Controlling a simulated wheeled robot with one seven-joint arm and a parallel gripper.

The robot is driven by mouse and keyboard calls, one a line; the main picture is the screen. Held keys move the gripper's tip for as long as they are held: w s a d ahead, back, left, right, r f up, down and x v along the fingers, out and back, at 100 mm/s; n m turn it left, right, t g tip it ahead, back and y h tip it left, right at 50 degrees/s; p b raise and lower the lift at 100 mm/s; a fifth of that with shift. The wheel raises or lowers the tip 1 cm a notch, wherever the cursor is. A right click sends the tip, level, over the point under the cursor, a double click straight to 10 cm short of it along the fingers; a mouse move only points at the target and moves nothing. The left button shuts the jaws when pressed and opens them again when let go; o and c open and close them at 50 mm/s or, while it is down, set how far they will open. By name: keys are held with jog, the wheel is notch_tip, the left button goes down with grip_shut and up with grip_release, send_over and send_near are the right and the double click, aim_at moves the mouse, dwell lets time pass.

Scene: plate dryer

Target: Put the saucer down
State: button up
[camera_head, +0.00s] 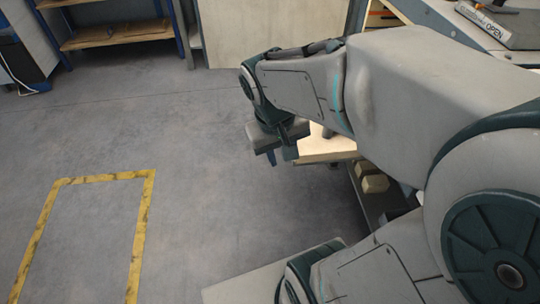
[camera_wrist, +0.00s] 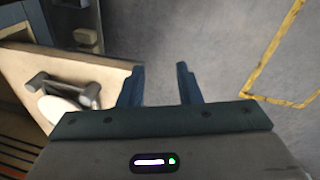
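A white rounded piece (camera_wrist: 58,112), which looks like the saucer, is on the pale wooden tabletop (camera_wrist: 112,72) at the left of the wrist view. A grey piece with short bars (camera_wrist: 68,92), perhaps the dryer rack, is against it, and my gripper's body hides part of both. My gripper (camera_wrist: 160,85) is open with nothing between its fingers. It is beyond the tabletop's edge, over the floor, to the right of the white piece. In the head view my gripper (camera_head: 281,156) hangs beside the tabletop (camera_head: 325,152), and no saucer is visible there.
Small pale blocks (camera_head: 375,183) sit on a lower shelf under the tabletop. Yellow floor tape (camera_head: 105,178) marks open floor at the left. A wooden shelf unit (camera_head: 115,35) stands at the back. A worktop with an "OPEN" sign (camera_head: 484,20) is at upper right.

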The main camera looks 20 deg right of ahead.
jog(key=a, duration=0.1)
jog(key=s+a+t+y, duration=0.1)
jog(key=s+a+y, duration=0.1)
jog(key=shift+s+a+r+t, duration=0.15)
jog(key=shift+s+r+t, duration=0.05)
jog(key=shift+r+t, duration=0.1)
dwell(0.3)
